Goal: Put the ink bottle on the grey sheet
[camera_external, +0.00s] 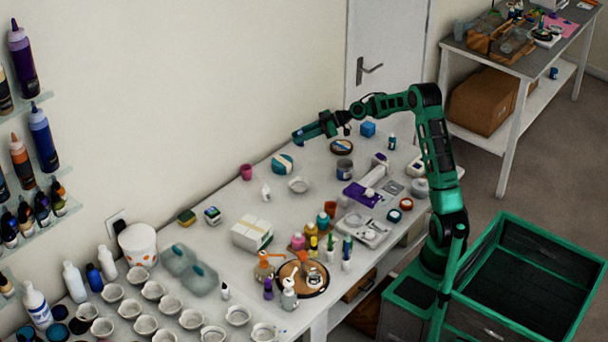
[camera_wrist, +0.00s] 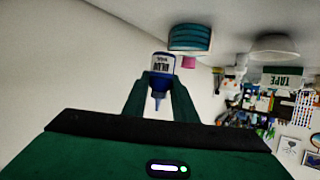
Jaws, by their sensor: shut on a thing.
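My gripper (camera_wrist: 163,88) is shut on a small ink bottle (camera_wrist: 161,67) with a blue and white label and a blue nozzle tip. In the wrist view the bottle sits between the two green fingers, its nozzle pointing down the picture. In the external view my gripper (camera_external: 300,137) is held above the back of the table, near the wall, with the bottle small and dark at its tip. A small flat grey sheet (camera_external: 393,187) lies on the right part of the table, beside a purple sheet (camera_external: 361,194). My gripper is well to its left and higher.
A teal round item (camera_external: 282,164), a pink cup (camera_external: 246,172) and a white bowl (camera_external: 298,185) stand below the gripper. A grey tin (camera_external: 344,170) and a red-rimmed jar (camera_external: 406,204) stand near the sheets. The white table (camera_external: 225,188) has clear patches between things.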

